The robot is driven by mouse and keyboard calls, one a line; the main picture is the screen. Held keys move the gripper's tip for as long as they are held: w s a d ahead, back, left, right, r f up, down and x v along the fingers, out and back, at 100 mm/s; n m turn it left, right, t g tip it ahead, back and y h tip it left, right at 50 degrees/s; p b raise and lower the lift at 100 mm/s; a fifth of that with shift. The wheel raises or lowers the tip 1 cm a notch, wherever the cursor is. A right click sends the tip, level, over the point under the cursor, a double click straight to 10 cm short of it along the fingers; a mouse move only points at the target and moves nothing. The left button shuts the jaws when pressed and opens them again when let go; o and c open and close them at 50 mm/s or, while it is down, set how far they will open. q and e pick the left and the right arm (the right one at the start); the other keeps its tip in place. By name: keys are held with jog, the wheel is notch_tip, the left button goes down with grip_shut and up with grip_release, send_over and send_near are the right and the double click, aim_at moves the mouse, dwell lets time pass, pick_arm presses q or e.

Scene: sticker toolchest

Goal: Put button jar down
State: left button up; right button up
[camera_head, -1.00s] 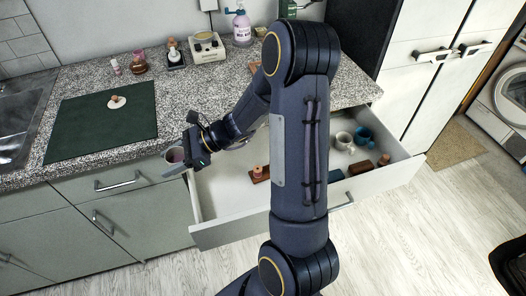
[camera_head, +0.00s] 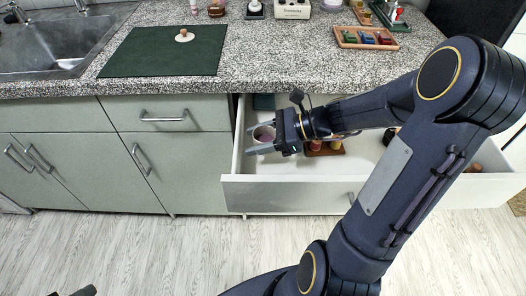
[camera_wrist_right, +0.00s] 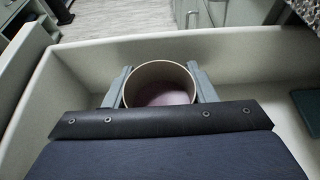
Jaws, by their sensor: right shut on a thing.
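The button jar (camera_head: 264,134) is a small round jar with a pale rim and a pinkish-purple inside. My right gripper (camera_head: 262,139) is shut on it, one finger on each side, at the left end of the open drawer (camera_head: 290,194). The jar also shows in the wrist view (camera_wrist_right: 160,84), upright between the fingers, with the drawer walls around. Its base is hidden, so I cannot tell whether it touches the drawer floor. A dark piece at the bottom left edge of the head view may be my left gripper; it is mostly cut off.
A dark green item (camera_head: 264,102) lies at the drawer's back left. Wooden pieces with knobs (camera_head: 325,149) stand right of the gripper, partly behind my arm. On the counter are a green mat (camera_head: 165,52) with a small knobbed disc and a wooden tray (camera_head: 367,38) of coloured blocks.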

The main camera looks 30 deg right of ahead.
aim_at(258, 159)
jog(key=shift+f+b, duration=0.6)
jog(key=shift+f, duration=1.7)
jog(key=shift+f, duration=0.2)
jog(key=o, duration=1.1)
jog(key=shift+r, duration=0.3)
jog(key=p+v, duration=0.2)
jog(key=v, duration=1)
jog(key=shift+f, duration=0.1)
